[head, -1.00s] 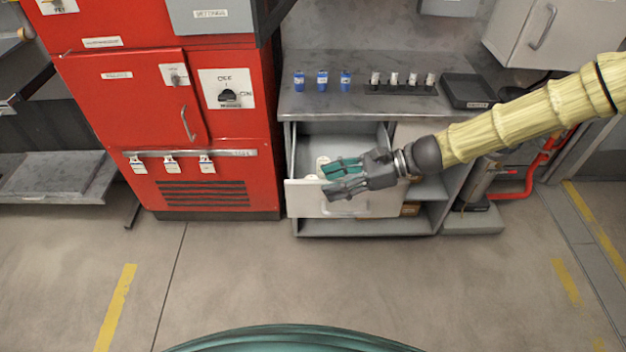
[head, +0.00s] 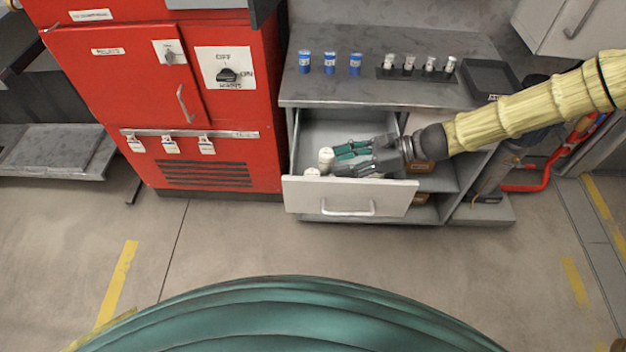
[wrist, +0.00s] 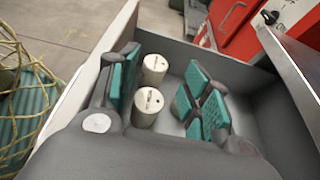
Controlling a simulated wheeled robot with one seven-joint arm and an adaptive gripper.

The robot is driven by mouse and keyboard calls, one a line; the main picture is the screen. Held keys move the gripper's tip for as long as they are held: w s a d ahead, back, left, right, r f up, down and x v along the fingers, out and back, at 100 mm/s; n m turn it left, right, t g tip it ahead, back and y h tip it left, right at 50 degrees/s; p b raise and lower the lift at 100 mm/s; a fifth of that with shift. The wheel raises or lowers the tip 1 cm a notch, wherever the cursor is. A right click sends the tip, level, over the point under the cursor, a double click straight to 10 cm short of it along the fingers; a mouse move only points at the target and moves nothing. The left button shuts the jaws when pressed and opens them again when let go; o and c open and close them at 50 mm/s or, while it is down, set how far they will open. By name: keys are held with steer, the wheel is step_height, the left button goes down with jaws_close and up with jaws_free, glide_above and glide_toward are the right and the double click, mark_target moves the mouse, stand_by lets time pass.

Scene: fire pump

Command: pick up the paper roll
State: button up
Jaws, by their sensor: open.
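Two pale cylindrical rolls stand in the open drawer (head: 345,196): one roll (head: 326,157) shows beyond my fingertips, and part of another (head: 312,172) shows nearer the drawer front. In the wrist view the farther roll (wrist: 154,68) and the nearer roll (wrist: 147,106) stand upright, with dark marks on their tops. I cannot tell which is the paper roll. My gripper (head: 342,160) is open over the drawer, with teal finger pads. In the wrist view both rolls appear between the spread pads of my gripper (wrist: 165,85), closer to the left pad.
The drawer walls surround the gripper closely. On the counter (head: 340,90) above stand blue containers (head: 330,62), a dark rack (head: 415,74) of small cylinders and a black tray (head: 490,78). A red cabinet (head: 130,85) stands left. Floor in front is clear.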

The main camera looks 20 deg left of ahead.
mark_target(317, 174)
step_height(317, 174, down, 2)
steer(key=shift+f, duration=0.2)
steer(key=shift+p+x, duration=0.4)
steer(key=shift+x, duration=3.35)
steer(key=shift+f, duration=0.1)
steer(key=shift+d, duration=0.1)
steer(key=shift+c, duration=0.5)
steer(key=c, duration=0.7)
step_height(317, 174, up, 18)
steer(key=shift+s+r+b, duration=0.1)
steer(key=shift+b, duration=0.2)
